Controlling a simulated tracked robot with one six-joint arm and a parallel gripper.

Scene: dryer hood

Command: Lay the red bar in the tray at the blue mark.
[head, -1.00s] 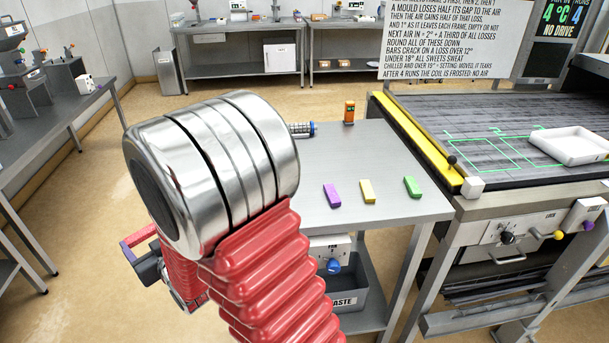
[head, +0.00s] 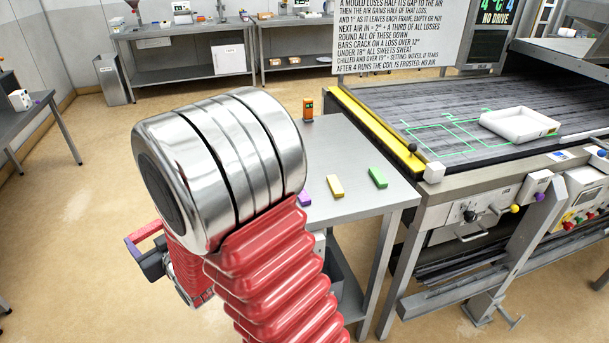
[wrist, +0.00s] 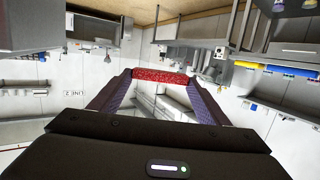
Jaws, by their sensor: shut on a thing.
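My gripper (wrist: 160,79) is shut on the red bar (wrist: 161,74), which lies crosswise between its fingertips in the wrist view. In the head view my own arm hides most of the gripper; part of it shows at the lower left, out over the floor. The white tray (head: 508,130) is shallow and stands on the dark slatted belt at the right, well apart from the gripper. I cannot make out a blue mark in the tray.
Purple (head: 304,198), yellow (head: 335,186) and green (head: 377,178) bars lie on the steel table (head: 350,208). An orange device (head: 308,109) stands at its back edge. A yellow rail (head: 372,118) edges the belt (head: 400,97), which bears green outlines. Open floor lies left.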

